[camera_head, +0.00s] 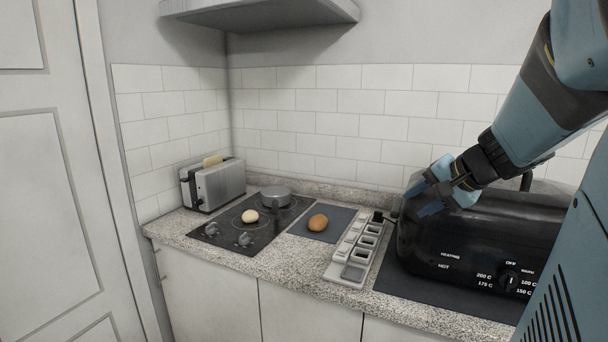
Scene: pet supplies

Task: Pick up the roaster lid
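The roaster (440,243) is a large black appliance with a temperature dial on its front, at the right of the counter. Its dark lid (510,193) forms the rounded top, and a dark upright piece that looks like a handle (526,181) shows behind my arm. My arm hides part of the lid. My gripper (416,203) has blue fingers that stand apart with a gap between them, and nothing shows in it. It is in front of the roaster's upper left end, pointing left. I cannot tell if it touches the lid.
A divided grey tray (347,272) stands left of the roaster. A brown egg-shaped item (318,222) lies on a dark mat. Further left are a cooktop (228,234) with a pale round item (250,216) and a pot (275,197), then a toaster (220,184). A shelf hangs above.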

